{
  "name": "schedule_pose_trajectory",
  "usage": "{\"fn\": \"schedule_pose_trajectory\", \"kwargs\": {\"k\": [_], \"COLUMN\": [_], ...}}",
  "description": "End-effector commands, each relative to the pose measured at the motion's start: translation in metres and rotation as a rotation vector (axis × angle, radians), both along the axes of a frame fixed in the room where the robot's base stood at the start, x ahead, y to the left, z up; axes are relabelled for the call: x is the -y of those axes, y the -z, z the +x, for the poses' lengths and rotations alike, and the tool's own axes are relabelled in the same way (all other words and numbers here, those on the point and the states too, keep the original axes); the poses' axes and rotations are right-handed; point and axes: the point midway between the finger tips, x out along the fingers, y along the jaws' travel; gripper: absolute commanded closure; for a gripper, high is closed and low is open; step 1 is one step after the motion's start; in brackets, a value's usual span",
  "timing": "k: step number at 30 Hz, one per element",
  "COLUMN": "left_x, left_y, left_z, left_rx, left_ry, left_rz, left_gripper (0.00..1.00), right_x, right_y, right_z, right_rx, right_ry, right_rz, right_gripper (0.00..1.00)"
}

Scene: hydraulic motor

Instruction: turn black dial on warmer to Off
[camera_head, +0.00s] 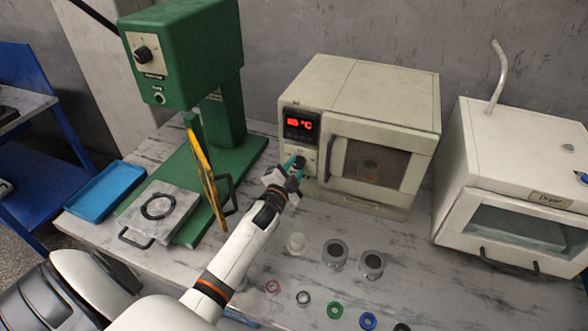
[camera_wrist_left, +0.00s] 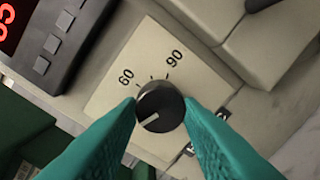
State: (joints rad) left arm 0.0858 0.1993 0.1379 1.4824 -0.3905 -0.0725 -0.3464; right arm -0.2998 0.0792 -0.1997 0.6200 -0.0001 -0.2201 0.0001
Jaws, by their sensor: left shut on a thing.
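The warmer (camera_head: 340,95) is a cream box with a red lit display (camera_head: 302,122) and a window door. Its black dial (camera_wrist_left: 160,107) sits on a cream plate marked 60 and 90, with another label partly hidden behind the right finger. The white line on the dial points to the lower left in the left wrist view, not at the 60 or the 90. My left gripper (camera_head: 294,166) is at the warmer's control panel. Its teal fingers (camera_wrist_left: 161,108) are shut on the dial, one on each side. My right gripper is not in view.
A green press (camera_head: 185,55) with a yellow-edged lever stands left of the warmer, beside a blue tray (camera_head: 104,188). The dryer (camera_head: 515,180) is at the right. Several small rings and metal cups (camera_head: 335,254) lie on the table in front.

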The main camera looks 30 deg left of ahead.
Motion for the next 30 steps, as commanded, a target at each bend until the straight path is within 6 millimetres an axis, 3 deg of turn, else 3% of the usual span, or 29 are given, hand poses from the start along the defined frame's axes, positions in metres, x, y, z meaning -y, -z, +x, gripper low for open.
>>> {"fn": "schedule_pose_trajectory", "kwargs": {"k": [1, 2, 6, 17, 20, 30], "left_x": [0.001, 0.001, 0.000, 0.001, 0.004, 0.017], "left_y": [0.001, 0.001, 0.001, 0.000, 0.001, 0.000], "left_z": [0.000, 0.000, 0.000, -0.005, -0.018, -0.087], "left_rx": [-0.001, -0.001, -0.001, 0.000, -0.001, -0.003], "left_ry": [0.000, 0.000, 0.000, 0.000, 0.001, 0.000], "left_rz": [-0.004, -0.003, -0.002, 0.000, 0.000, -0.003], "left_gripper": [0.90, 0.66, 0.45, 0.45, 0.45, 0.45], "right_x": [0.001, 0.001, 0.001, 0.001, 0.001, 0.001], "right_y": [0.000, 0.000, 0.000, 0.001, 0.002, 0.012], "right_z": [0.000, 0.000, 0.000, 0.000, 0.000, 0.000], "right_rx": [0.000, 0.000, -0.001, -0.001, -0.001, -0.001], "right_ry": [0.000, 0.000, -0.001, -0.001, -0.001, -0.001], "right_rz": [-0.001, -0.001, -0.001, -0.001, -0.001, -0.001], "right_gripper": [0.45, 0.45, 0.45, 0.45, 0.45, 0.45]}}
